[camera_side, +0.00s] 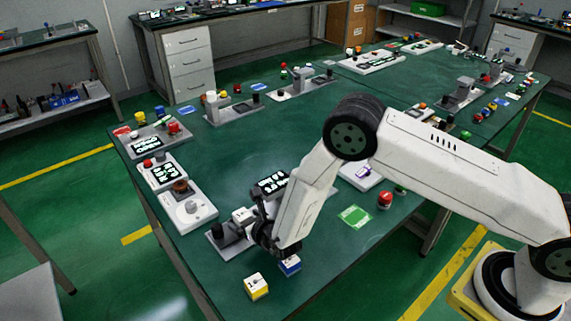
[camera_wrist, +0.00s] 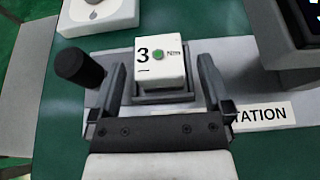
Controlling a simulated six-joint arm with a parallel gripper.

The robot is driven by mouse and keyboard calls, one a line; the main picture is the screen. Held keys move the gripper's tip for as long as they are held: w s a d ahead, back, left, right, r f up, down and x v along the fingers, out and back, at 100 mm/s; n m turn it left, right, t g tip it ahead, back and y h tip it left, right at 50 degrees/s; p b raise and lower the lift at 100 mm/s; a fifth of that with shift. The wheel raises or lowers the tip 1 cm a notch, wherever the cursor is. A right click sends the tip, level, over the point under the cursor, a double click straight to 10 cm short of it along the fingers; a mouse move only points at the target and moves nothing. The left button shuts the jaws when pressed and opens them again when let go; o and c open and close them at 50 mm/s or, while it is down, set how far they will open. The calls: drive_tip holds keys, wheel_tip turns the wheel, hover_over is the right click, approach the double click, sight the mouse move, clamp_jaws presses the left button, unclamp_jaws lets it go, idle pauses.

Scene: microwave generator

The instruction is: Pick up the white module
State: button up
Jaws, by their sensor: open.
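The white module (camera_wrist: 160,62) is a small block marked "3" with a green dot on its top face. It sits in a grey holder (camera_wrist: 160,97) on a light station plate in the wrist view. My gripper (camera_wrist: 160,75) is open, with one dark finger on each side of the module and a visible gap to it. In the side view my gripper (camera_side: 268,232) is low over the station, and the white module (camera_side: 241,216) shows just beside it. Whether the fingers touch the module is hidden there.
A black knob (camera_wrist: 78,68) stands left of the module. A yellow block (camera_side: 256,286) and a blue block (camera_side: 289,265) lie near the table's front edge. A white box with a dial (camera_side: 190,208) is at the left. A green card (camera_side: 355,216) lies to the right.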

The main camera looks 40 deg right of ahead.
idle(0.5)
clamp_jaws()
drive_tip(key=shift+w+r, duration=0.1)
drive_tip(key=shift+r, duration=0.1)
drive_tip(key=shift+r, duration=0.75)
drive_tip(key=s+d+r, duration=0.3)
drive_tip(key=s+r, duration=0.8)
drive_tip(key=s, duration=0.2)
drive_tip(key=shift+s+d, duration=0.3)
drive_tip(key=shift+s, duration=0.05)
drive_tip(key=shift+w+r, duration=0.1)
drive_tip(key=shift+r, duration=0.05)
